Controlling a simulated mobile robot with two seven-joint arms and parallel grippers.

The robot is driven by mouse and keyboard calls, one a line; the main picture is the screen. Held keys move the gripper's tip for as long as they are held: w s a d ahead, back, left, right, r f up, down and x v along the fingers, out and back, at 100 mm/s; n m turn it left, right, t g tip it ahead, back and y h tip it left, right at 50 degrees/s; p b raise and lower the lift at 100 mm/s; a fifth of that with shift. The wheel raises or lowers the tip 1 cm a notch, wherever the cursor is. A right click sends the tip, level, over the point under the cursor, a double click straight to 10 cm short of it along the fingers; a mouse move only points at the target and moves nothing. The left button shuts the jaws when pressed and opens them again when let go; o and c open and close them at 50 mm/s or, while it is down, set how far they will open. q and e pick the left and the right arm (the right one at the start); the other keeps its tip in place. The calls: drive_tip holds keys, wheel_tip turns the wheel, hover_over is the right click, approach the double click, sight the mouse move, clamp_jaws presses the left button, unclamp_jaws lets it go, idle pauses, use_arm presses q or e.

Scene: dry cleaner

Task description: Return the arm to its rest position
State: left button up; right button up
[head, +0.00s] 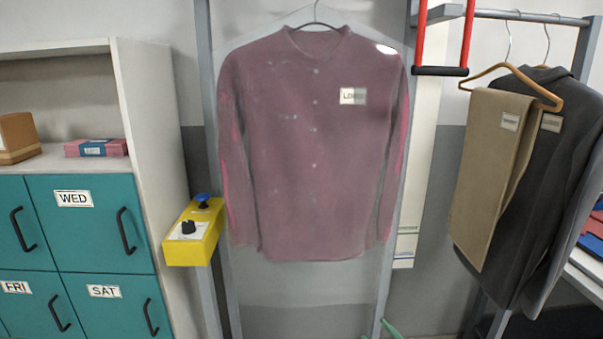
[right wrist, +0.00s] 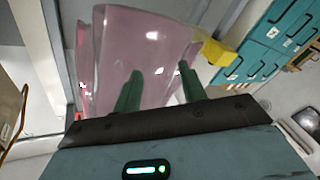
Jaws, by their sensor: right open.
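My right gripper (right wrist: 160,80) shows in the right wrist view as two green fingers standing apart, with nothing between them. It is open, in front of the bagged mauve shirt (right wrist: 150,40); I cannot tell whether it touches the bag. In the head view only green tips of this gripper (head: 384,331) show at the bottom edge, below the shirt (head: 300,150). The shirt hangs upright on a hanger under clear plastic, with a white label at its chest. My left gripper is not in view.
A yellow control box (head: 193,252) with a blue button and black knob sits left of the shirt. Teal drawers (head: 100,245) stand at the left. A red handle (head: 440,71) hangs at upper right. Tan trousers (head: 495,150) and a dark jacket (head: 545,215) hang on the right rail.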

drive_tip(key=s+f+m+g+h, duration=0.3)
drive_tip(key=s+f+m+h, duration=0.25)
drive_tip(key=s+f, duration=1.05)
drive_tip(key=s+d+f+m+g, duration=0.1)
drive_tip(key=s+f+m+g, duration=0.1)
drive_tip(key=s, duration=0.9)
drive_tip(key=s+d+f+m+g+h, duration=0.1)
drive_tip(key=s+d+f+m+g, duration=0.1)
drive_tip(key=s, duration=0.9)
drive_tip(key=shift+s+f+g, duration=0.15)
drive_tip(key=shift+g, duration=0.45)
drive_tip(key=shift+m, duration=0.25)
